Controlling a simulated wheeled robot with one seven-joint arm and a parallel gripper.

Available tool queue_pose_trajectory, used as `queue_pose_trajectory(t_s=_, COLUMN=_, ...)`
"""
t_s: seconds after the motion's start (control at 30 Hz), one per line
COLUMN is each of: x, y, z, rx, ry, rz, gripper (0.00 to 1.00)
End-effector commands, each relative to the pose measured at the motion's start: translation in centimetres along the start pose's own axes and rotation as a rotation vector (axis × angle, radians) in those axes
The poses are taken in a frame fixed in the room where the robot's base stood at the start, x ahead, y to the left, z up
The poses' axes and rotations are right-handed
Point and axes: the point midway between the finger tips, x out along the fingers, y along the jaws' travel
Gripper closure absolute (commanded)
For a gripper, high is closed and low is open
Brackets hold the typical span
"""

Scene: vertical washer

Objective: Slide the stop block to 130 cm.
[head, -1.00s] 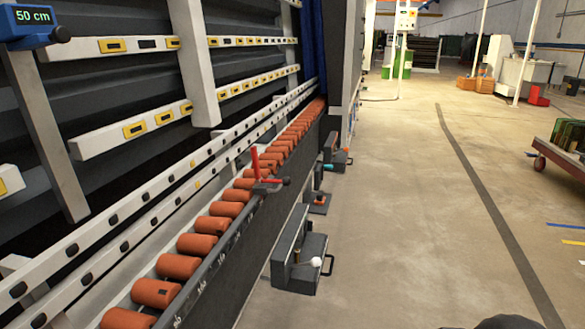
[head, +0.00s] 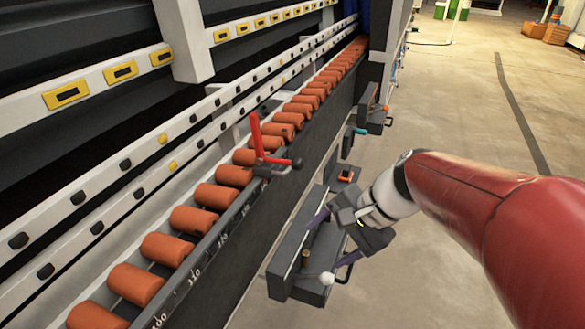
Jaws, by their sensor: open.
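The stop block (head: 272,166) is a dark clamp with a red upright bar and a dark knob on its right. It sits on the front rail (head: 215,232) of the roller conveyor, in the middle of the head view. White scale numbers mark this rail nearer to me; they are too small to read surely. My gripper (head: 322,247) is open and empty, its two dark fingers apart. It is below and to the right of the stop block, apart from it, in front of the conveyor's side.
Orange rollers (head: 138,284) run along the conveyor, with white wheeled rails behind. A grey step-shaped box (head: 285,272) with a handle and white ball stands below, partly behind my gripper. More boxes (head: 372,118) lie further along. The floor (head: 470,110) to the right is clear.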

Motion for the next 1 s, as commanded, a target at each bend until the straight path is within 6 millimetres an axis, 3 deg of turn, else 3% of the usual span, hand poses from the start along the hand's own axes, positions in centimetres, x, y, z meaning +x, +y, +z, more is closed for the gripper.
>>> queue_pose_trajectory(t_s=0.1, x=2.9, y=-3.8, z=-3.1, rx=0.292, ry=-0.200, rz=-0.145, gripper=0.31)
queue_pose_trajectory(t_s=0.3, x=5.1, y=-9.3, z=-9.7, rx=0.730, ry=-0.526, rz=-0.399, gripper=0.31)
queue_pose_trajectory(t_s=0.5, x=5.3, y=-11.6, z=-15.2, rx=0.977, ry=-0.732, rz=-0.567, gripper=0.31)
queue_pose_trajectory(t_s=0.6, x=5.2, y=-11.9, z=-16.9, rx=1.043, ry=-0.792, rz=-0.618, gripper=0.31)
queue_pose_trajectory(t_s=0.73, x=5.4, y=-12.7, z=-17.6, rx=1.074, ry=-0.824, rz=-0.643, gripper=0.31)
queue_pose_trajectory(t_s=1.0, x=7.7, y=-15.9, z=-16.4, rx=1.073, ry=-0.823, rz=-0.641, gripper=0.31)
